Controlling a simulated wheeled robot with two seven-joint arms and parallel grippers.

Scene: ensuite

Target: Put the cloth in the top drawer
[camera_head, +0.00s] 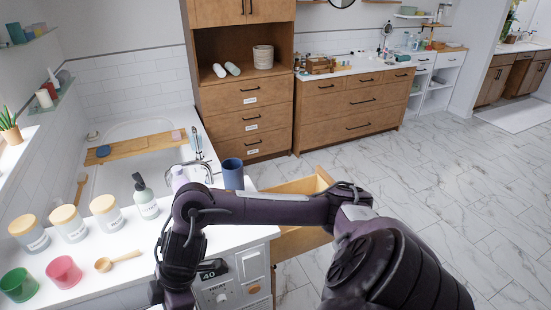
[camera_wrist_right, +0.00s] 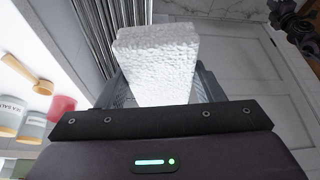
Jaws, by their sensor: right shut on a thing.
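The cloth (camera_wrist_right: 157,68) is a white, textured, folded block in the right wrist view. My right gripper (camera_wrist_right: 160,92) is shut on it, with grey fingers at its two sides. In the head view my right arm reaches left across the counter's end and bends down; the fingertips and cloth are not seen there. A wooden drawer (camera_head: 318,184) stands pulled out just right of the counter, partly hidden behind my arm. I cannot tell its level or see its whole inside. The tall cabinet's upper labelled drawer (camera_head: 225,97) is shut. My left gripper is not in view.
The white counter (camera_head: 120,243) holds lidded jars (camera_head: 68,223), a pink cup (camera_head: 64,272), a green cup (camera_head: 19,284), a wooden spoon (camera_head: 118,261), a soap bottle (camera_head: 145,198) and a blue cup (camera_head: 232,173). A bathtub lies behind. The marble floor (camera_head: 430,190) at right is clear.

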